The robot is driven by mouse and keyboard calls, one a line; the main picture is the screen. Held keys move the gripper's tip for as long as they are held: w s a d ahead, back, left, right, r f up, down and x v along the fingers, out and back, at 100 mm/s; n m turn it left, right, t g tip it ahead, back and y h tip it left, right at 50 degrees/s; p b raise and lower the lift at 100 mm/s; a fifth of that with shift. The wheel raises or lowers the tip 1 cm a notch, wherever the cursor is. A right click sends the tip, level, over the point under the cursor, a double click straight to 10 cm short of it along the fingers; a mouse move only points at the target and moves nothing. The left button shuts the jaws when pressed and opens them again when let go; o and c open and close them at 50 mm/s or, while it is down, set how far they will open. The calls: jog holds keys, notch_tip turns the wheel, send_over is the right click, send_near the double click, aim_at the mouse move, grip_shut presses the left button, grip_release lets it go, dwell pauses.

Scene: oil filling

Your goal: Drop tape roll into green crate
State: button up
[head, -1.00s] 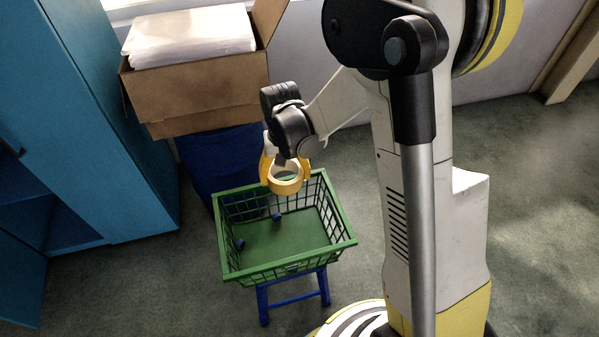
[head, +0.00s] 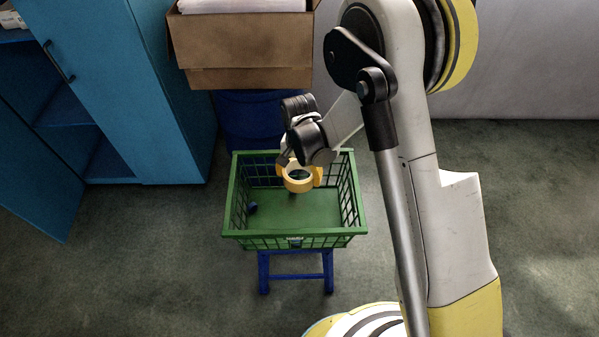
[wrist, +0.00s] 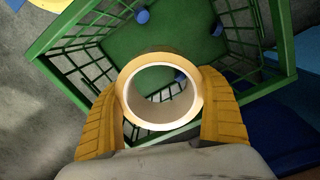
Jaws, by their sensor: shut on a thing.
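A yellow tape roll (head: 299,179) with a pale inner ring is held between the two yellow fingers of my gripper (head: 301,172). In the wrist view the roll (wrist: 162,60) sits between the fingertips (wrist: 160,95), pressed from both sides. The green crate (head: 295,232) is an open basket with lattice walls, set on a blue stand. The roll is over the back part of the crate's opening; its exact height above the floor is hard to tell. The crate's green rim and floor also show below the roll in the wrist view (wrist: 110,37).
Small blue pieces (wrist: 142,16) lie on the crate floor. A cardboard box (head: 242,48) with white contents stands behind, on a dark blue support (head: 250,125). A blue cabinet (head: 150,90) with an open door is at left. Grey carpet is clear around the crate's front.

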jog(key=shift+f, duration=0.35)
jog(key=o, duration=1.2)
jog(key=shift+r, duration=0.15)
notch_tip(320, 180, up, 12)
jog(key=shift+f, duration=0.1)
jog(key=s+d+r+n+t, duration=0.1)
jog(key=s+d+r+t, duration=0.1)
jog(key=s+d+r, duration=0.4)
jog(key=s+d+r+n+t, duration=0.1)
jog(key=s+d+r+t, duration=0.15)
jog(key=r, duration=0.45)
jog(key=s+d+r+n+t, duration=0.1)
jog(key=s+d, duration=0.1)
jog(key=s, duration=0.1)
jog(key=s+d+r, duration=0.1)
jog(key=s+d, duration=0.1)
jog(key=s, duration=0.1)
jog(key=s+d+r+n+t, duration=0.1)
jog(key=s+d, duration=0.2)
jog(key=shift+s+n+t, duration=0.15)
jog(key=shift+n+t, duration=0.15)
jog(key=shift+t, duration=0.05)
